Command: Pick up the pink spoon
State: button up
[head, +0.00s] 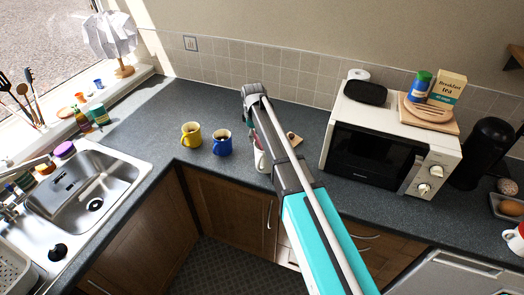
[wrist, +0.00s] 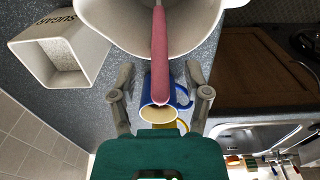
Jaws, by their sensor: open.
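The pink spoon (wrist: 159,55) shows in the wrist view, its long handle running down the middle from inside a large white container (wrist: 110,18). The rounded handle end sticks out past the container's rim. My gripper (wrist: 158,78) is open, with one finger on each side of the handle and a visible gap to it on both sides. In the head view my arm hides the gripper and most of the white container (head: 260,162); I cannot clearly make out the spoon there.
A blue mug (head: 221,143) and a yellow mug (head: 191,135) stand left of the white container. A white sugar box (wrist: 62,52) is beside it in the wrist view. A microwave (head: 385,150) stands to the right, a sink (head: 85,190) to the left.

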dwell(0.4)
grip_shut()
